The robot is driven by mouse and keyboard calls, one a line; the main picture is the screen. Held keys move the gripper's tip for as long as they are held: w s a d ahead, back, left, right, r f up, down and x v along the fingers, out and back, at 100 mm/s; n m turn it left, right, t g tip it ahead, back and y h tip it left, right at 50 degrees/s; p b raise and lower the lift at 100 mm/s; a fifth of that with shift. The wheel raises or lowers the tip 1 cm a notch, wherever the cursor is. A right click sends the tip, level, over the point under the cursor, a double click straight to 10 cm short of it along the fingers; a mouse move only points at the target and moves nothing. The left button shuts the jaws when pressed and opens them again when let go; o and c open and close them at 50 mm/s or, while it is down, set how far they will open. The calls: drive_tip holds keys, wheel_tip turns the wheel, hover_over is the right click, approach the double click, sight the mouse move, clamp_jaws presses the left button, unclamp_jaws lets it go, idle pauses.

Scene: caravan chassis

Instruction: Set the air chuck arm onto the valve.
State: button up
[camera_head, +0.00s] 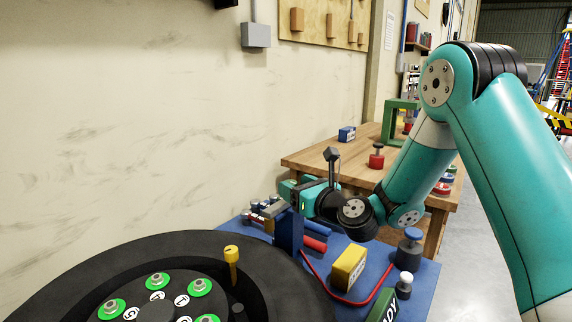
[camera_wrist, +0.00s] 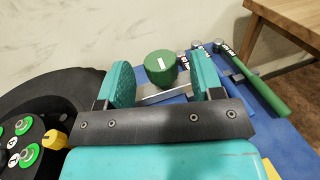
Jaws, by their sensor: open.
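The yellow valve stem (camera_head: 232,265) stands upright on the dark tyre's inner side; its yellow top also shows in the wrist view (camera_wrist: 54,139). A grey bar (camera_head: 275,210), seemingly the air chuck arm, sits at the top of a dark blue post (camera_head: 288,238), to the right of the valve and apart from it. In the wrist view, a green round knob (camera_wrist: 160,67) stands by the grey bar (camera_wrist: 165,93). My gripper (camera_wrist: 166,74) is open, its teal fingers on either side of the knob. I cannot tell whether they touch it. In the head view, my gripper (camera_head: 290,192) is just above the post.
The wheel (camera_head: 130,250) with green-ringed nuts fills the lower left. The blue bench (camera_head: 335,248) holds a yellow block (camera_head: 348,268), a red hose (camera_head: 350,301) and a blue-topped knob (camera_head: 409,249). A wooden table (camera_head: 325,160) stands behind.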

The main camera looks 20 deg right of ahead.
sight(288, 181)
drive_tip(key=p+x, duration=0.2)
drive_tip(key=x, duration=0.1)
drive_tip(key=shift+w+a+r, duration=0.1)
drive_tip(key=shift+w+r, duration=0.05)
drive_tip(key=shift+w, duration=0.05)
drive_tip(key=shift+w+a+p, duration=0.15)
drive_tip(key=shift+w+p, duration=0.15)
drive_tip(key=shift+w, duration=0.1)
